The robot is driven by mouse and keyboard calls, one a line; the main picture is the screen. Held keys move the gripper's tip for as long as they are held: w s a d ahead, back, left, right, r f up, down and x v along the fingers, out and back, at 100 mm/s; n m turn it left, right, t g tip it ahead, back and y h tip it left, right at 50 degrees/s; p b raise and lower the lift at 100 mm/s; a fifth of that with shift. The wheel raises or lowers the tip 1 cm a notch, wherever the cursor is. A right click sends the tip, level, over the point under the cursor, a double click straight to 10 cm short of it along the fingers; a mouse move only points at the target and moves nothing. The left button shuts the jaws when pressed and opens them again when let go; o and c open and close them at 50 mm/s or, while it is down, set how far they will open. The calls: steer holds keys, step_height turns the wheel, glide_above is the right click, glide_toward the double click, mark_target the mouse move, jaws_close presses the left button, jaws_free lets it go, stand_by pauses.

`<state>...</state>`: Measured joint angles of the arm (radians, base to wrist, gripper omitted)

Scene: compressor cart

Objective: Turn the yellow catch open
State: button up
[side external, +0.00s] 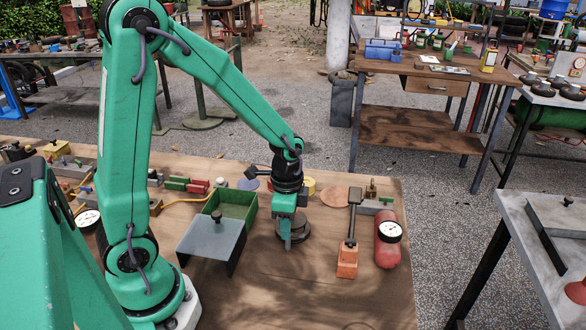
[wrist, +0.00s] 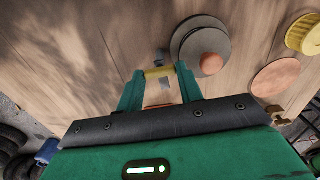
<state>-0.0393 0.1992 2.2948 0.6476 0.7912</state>
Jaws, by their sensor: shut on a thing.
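The yellow catch (wrist: 157,73) shows in the wrist view as a small yellow piece between the fingertips of my gripper (wrist: 159,76), which is shut on it. A small grey part lies just beyond the catch and another grey piece shows between the fingers. In the side view my gripper (side external: 288,243) points down, low over the wooden board, in front of a dark round piece (side external: 301,232). The catch is hidden there by the fingers. In the wrist view a grey disc with a copper-coloured knob (wrist: 211,64) is right beside the fingers.
A green open box (side external: 238,206) and a grey plate stand (side external: 211,240) are left of my gripper. An orange-based lever (side external: 348,262) and a red cylinder with a gauge (side external: 387,252) are right. A copper disc (side external: 334,196) lies behind. The board's front is fairly clear.

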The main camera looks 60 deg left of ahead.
steer(key=o, duration=1)
steer(key=shift+r, duration=0.15)
steer(key=shift+r, duration=3.8)
steer(key=s+r+n+t, duration=0.2)
steer(key=s+r+n, duration=0.1)
steer(key=s+d+r+n+t, duration=0.1)
steer(key=s+r+n, duration=0.1)
steer(key=s+r, duration=0.1)
steer(key=s+r+n+t, duration=0.2)
steer(key=s+r+n, duration=0.1)
steer(key=s+r, duration=0.1)
steer(key=shift+d+r+n+t, duration=0.15)
steer(key=shift+r+n+t, duration=0.15)
steer(key=shift+r, duration=0.05)
